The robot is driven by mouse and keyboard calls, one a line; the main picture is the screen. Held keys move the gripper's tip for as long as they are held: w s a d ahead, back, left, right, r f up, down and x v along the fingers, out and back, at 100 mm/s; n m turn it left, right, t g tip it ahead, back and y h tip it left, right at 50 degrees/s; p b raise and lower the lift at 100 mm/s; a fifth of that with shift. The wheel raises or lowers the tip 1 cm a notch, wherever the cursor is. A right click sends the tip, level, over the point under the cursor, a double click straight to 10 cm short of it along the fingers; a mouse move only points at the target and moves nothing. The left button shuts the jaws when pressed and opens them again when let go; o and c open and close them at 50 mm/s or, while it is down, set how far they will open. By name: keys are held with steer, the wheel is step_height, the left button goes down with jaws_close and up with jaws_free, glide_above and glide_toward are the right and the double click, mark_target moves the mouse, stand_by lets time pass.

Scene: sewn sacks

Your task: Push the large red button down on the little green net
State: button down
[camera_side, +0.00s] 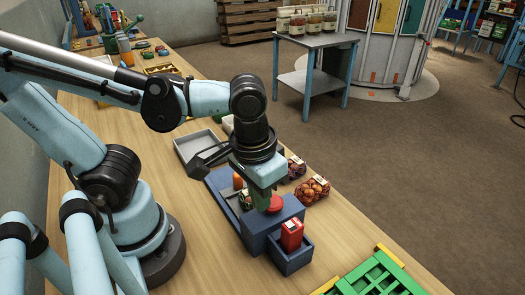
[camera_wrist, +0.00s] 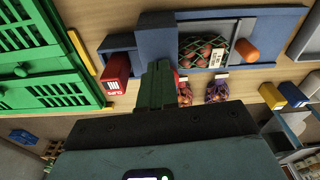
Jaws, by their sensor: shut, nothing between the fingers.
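The large red button (camera_side: 275,204) sits on top of a dark blue block in the side view. My gripper (camera_side: 263,203) is shut and empty, its green fingers pointing down over the button and partly covering it. I cannot tell whether the fingertips touch it. In the wrist view the shut green fingers (camera_wrist: 157,88) reach over the blue block and mostly hide the button. The little green net (camera_wrist: 204,52), filled with reddish-brown pieces and bearing a white label, lies in the blue trough beside the block. In the side view it is mostly hidden behind my gripper.
An orange plug-like piece (camera_wrist: 246,49) lies at the trough's end. A red box (camera_side: 291,235) stands in a blue holder by the block. Filled net sacks (camera_side: 312,189) lie behind it. A green crate (camera_side: 378,277) is at the front right, a grey tray (camera_side: 196,146) further back.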

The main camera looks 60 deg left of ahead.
steer(key=shift+s, duration=0.35)
steer(key=shift+r, duration=0.2)
step_height(320, 180, up, 12)
steer(key=s, duration=0.1)
stand_by(0.5)
steer(key=shift+f, duration=0.2)
stand_by(0.4)
steer(key=w+a+f+m+t, duration=0.1)
steer(key=w+a+f+t, duration=0.5)
steer(key=w+a+f, duration=0.2)
steer(key=shift+w+a+f, duration=0.35)
steer(key=shift+w+a, duration=0.15)
steer(key=shift+w, duration=0.2)
steer(key=c, duration=1.8)
jaws_free()
